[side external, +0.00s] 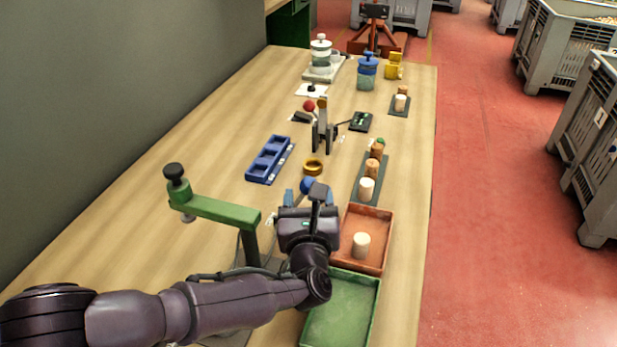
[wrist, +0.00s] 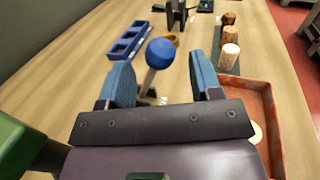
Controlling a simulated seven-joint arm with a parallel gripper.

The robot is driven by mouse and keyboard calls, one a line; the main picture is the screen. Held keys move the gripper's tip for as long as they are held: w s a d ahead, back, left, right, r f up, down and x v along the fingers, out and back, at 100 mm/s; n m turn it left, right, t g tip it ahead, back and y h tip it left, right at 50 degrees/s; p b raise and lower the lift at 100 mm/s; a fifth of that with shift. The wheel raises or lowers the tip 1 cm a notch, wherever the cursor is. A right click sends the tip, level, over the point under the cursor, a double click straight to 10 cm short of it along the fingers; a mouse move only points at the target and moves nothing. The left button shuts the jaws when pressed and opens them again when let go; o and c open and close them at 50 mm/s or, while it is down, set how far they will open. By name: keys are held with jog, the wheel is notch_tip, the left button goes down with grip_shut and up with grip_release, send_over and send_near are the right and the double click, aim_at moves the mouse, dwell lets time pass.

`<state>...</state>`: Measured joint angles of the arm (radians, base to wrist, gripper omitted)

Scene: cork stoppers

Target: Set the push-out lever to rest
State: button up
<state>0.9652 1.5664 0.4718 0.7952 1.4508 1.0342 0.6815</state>
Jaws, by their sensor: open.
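A lever with a blue ball knob (side external: 306,185) stands just beyond my gripper in the side view. In the wrist view the blue ball (wrist: 160,53) tops a pale metal rod (wrist: 149,79) that leans slightly. My gripper (wrist: 163,70) is open, with one blue finger on each side of the rod and visible gaps to both. Nothing is held. The foot of the lever is hidden behind my gripper. Another lever with a red ball (side external: 309,105) stands further back by a dark upright fixture (side external: 322,137). No label tells which is the push-out lever.
A green arm post with a black knob (side external: 215,209) stands close on the left. A rust-red tray (side external: 384,228) holds a pale stopper, with a green tray (side external: 341,313) in front. Several stoppers stand on a dark strip (side external: 358,192). A blue three-pocket rack (side external: 269,160) lies left.

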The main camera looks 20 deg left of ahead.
aim_at(308, 179)
jog(key=x, duration=0.4)
jog(key=shift+w+f, duration=0.1)
jog(key=shift+x, duration=0.75)
grip_shut()
